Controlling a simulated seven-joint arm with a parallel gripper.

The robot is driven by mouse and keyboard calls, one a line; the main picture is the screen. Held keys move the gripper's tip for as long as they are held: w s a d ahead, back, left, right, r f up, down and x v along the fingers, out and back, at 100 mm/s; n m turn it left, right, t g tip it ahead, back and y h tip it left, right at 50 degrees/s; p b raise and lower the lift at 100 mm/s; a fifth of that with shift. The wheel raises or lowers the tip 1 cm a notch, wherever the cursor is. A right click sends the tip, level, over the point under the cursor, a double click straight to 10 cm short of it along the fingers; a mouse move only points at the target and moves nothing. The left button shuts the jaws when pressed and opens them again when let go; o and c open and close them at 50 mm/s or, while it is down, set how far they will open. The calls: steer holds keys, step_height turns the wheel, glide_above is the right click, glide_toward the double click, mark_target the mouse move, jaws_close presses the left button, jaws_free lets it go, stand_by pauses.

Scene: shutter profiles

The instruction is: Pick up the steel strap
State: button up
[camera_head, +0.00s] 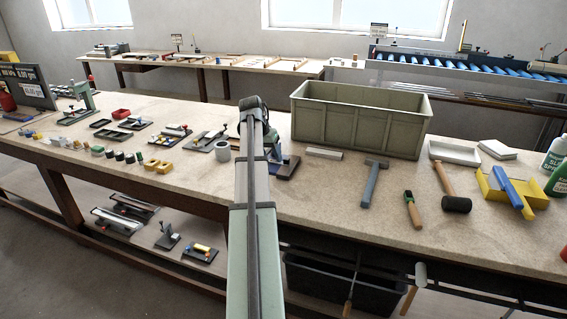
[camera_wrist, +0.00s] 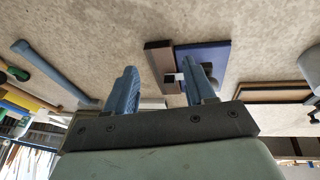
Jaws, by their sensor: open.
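A pale grey flat bar (camera_head: 323,153) lies on the bench in front of the green crate, and it looks most like the steel strap, though I cannot be certain. In the wrist view a pale patch (camera_wrist: 152,103) between the finger bases may be part of it. My gripper (camera_wrist: 160,68) is open, with two blue fingers apart and nothing held between them. It is above the bench, over a brown strip (camera_wrist: 160,58) and a dark blue block (camera_wrist: 212,62). In the head view my arm hides the gripper.
The green crate (camera_head: 358,122) stands behind the bar. A blue fixture on a brown base (camera_head: 286,169) stands close beside my arm.

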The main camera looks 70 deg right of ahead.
steer(key=s+d+r+t, duration=0.1)
steer(key=s+d+r, duration=0.2)
steer(key=d, duration=0.1)
steer(key=t+h, duration=0.1)
glide_above(286, 159)
steer(key=a, duration=0.2)
steer(key=f, duration=0.5)
steer(key=shift+s+a+f, duration=0.15)
steer(key=shift+s+a, duration=0.05)
steer(key=shift+x, duration=2.6)
steer(key=shift+w+d, duration=0.15)
steer(key=shift+w, duration=0.05)
steer(key=shift+c, duration=0.4)
jaws_close()
